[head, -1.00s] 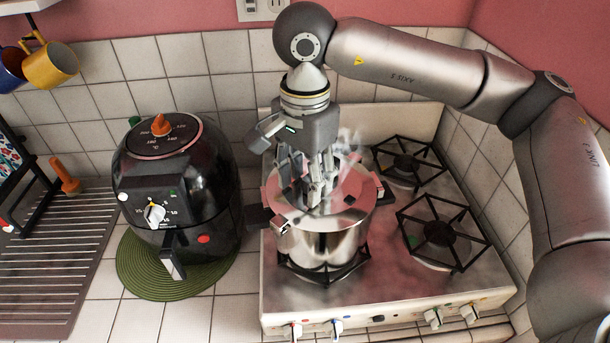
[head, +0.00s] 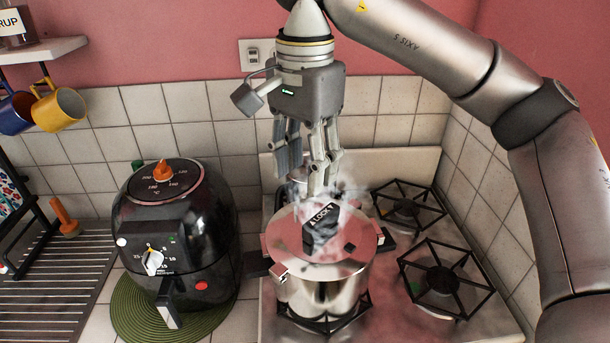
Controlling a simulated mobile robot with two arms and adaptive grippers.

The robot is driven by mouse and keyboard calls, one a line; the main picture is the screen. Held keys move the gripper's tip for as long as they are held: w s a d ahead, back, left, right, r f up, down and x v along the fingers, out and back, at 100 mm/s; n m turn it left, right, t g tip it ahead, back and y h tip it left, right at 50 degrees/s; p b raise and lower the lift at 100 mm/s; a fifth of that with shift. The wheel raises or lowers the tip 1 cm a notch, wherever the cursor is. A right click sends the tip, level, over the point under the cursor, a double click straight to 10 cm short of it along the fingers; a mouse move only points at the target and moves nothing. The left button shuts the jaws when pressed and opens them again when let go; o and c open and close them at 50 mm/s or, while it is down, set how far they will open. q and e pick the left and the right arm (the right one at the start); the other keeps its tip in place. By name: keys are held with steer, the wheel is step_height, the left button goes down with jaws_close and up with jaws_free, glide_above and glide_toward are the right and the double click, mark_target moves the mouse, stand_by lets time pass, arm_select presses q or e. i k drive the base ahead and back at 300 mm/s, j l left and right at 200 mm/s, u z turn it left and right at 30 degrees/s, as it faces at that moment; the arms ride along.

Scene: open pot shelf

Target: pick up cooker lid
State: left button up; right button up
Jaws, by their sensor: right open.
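The cooker lid (head: 285,237) is a shiny round metal lid with a black handle knob (head: 322,229) marked "LOCK". It sits on the steel cooker pot (head: 310,292) on the front left burner of the stove. Steam rises around the knob. My right gripper (head: 307,188) is open and empty, pointing down above the lid, with its fingertips apart from the knob. My left gripper is not in view.
A black air fryer (head: 178,235) stands on a green round mat (head: 125,310) left of the stove. Two empty burners (head: 440,280) are on the right. Mugs (head: 58,109) hang under a shelf at upper left. Tiled walls close off the back and right.

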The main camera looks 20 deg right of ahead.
mark_target(294, 252)
steer(key=k+j, duration=1.6)
steer(key=j, duration=0.2)
